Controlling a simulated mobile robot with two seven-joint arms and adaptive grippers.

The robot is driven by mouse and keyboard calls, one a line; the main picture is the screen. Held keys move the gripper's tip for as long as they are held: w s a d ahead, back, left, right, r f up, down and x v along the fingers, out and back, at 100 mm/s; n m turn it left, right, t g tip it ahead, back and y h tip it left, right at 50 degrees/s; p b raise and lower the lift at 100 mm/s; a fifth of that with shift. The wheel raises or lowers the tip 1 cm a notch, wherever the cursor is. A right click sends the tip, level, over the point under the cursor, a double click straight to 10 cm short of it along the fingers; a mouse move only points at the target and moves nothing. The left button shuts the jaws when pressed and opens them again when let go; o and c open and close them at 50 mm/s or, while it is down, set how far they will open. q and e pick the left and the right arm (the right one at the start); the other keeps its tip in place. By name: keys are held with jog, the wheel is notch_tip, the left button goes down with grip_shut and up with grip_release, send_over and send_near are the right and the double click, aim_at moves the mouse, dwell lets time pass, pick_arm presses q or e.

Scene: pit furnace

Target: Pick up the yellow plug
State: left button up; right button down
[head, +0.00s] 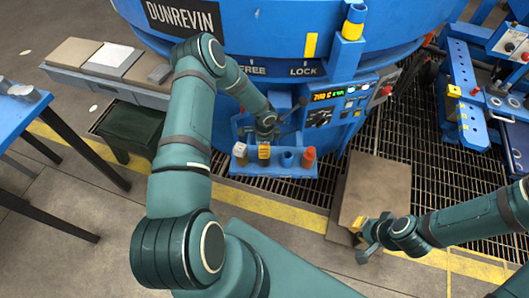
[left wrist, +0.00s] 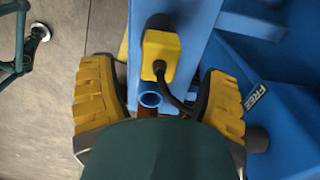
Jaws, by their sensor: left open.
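The yellow plug (head: 264,152) stands on a small blue shelf (head: 272,170) on the furnace front, between a pale plug (head: 240,150) and a blue one (head: 287,158). My left gripper (head: 265,137) is just above the yellow plug in the head view, its fingers hard to make out. In the left wrist view the yellow plug (left wrist: 160,52), with a black cord, shows between and ahead of the two spread yellow-padded fingers of my left gripper (left wrist: 160,78). Neither finger visibly touches it. My right gripper (head: 362,238) is open and empty over the brown plate at lower right.
The blue furnace body (head: 270,30) rises behind, with a control panel (head: 340,100) to the right. A brown plate (head: 375,185) lies on the grating. A blue table (head: 20,115) stands at left.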

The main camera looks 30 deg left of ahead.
pick_arm(q)
notch_tip(320, 180, down, 3)
jog(key=shift+f+b, duration=0.1)
jog(key=shift+b, duration=0.2)
jog(key=c, duration=1.3)
